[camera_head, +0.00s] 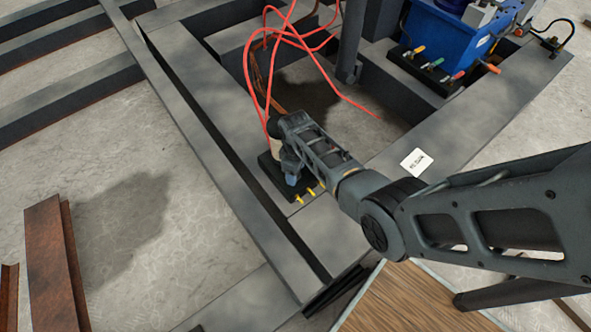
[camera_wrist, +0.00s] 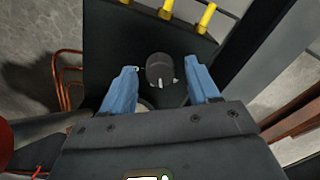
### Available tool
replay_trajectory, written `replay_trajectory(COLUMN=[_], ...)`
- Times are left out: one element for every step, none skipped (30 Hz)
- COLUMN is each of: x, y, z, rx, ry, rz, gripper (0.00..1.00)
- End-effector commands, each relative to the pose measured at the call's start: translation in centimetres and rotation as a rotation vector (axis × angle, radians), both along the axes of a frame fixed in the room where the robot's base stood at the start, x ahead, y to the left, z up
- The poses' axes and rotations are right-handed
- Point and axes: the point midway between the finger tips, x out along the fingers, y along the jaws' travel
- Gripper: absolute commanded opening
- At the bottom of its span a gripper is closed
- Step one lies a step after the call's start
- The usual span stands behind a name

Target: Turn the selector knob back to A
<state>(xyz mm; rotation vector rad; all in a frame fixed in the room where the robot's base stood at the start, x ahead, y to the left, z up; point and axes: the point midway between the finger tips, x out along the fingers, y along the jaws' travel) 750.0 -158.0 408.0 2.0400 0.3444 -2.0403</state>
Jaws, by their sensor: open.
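The selector knob (camera_wrist: 161,70) is a dark round knob on a black panel (camera_wrist: 110,45), seen in the wrist view between my blue fingers. My gripper (camera_wrist: 162,82) is open, with one finger on each side of the knob and a gap showing on both sides. A small pale mark shows at the knob's near edge. I cannot read an A label or the knob's setting. In the head view my gripper (camera_head: 292,178) is over the black panel (camera_head: 268,184), and the knob is hidden by my arm.
Yellow levers (camera_wrist: 207,18) stick out along the panel's edge, close beyond the fingers. Red cables (camera_head: 247,75) loop beside my wrist. A blue unit (camera_head: 440,45) with coloured handles stands at the upper right. A white tag (camera_head: 416,162) lies on the steel frame (camera_head: 500,95).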

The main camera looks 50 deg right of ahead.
Motion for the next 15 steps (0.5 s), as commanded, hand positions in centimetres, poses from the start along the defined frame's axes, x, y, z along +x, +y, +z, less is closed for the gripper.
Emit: replay_trajectory(x=[0.0, 0.0, 0.0, 0.0, 0.1, 0.1, 0.1, 0.0, 0.0, 0.0, 0.0, 0.0, 0.0, 0.0, 0.1], y=[0.0, 0.0, 0.0, 0.0, 0.0, 0.0, 0.0, 0.0, 0.0, 0.0, 0.0, 0.0, 0.0, 0.0, 0.0], z=[0.3, 0.6, 1.0, 1.5, 2.0, 2.7, 3.2, 3.7, 4.4, 4.8, 5.3, 5.9, 6.2, 6.6, 7.0], rx=[-0.001, -0.001, -0.001, -0.001, -0.001, -0.001, -0.002, -0.001, -0.001, -0.002, -0.002, -0.002, -0.002, -0.001, -0.002], ry=[-0.001, -0.001, -0.001, -0.003, -0.003, -0.003, -0.004, -0.003, -0.003, -0.002, -0.002, -0.002, -0.002, -0.001, -0.002], rz=[0.0, 0.0, 0.0, 0.0, 0.0, 0.001, 0.001, 0.001, 0.001, 0.001, 0.001, 0.001, 0.001, 0.001, 0.001], gripper=[0.6, 0.6, 0.6, 0.6, 0.6, 0.6, 0.6, 0.6, 0.6, 0.6, 0.6, 0.6, 0.6, 0.6, 0.6])
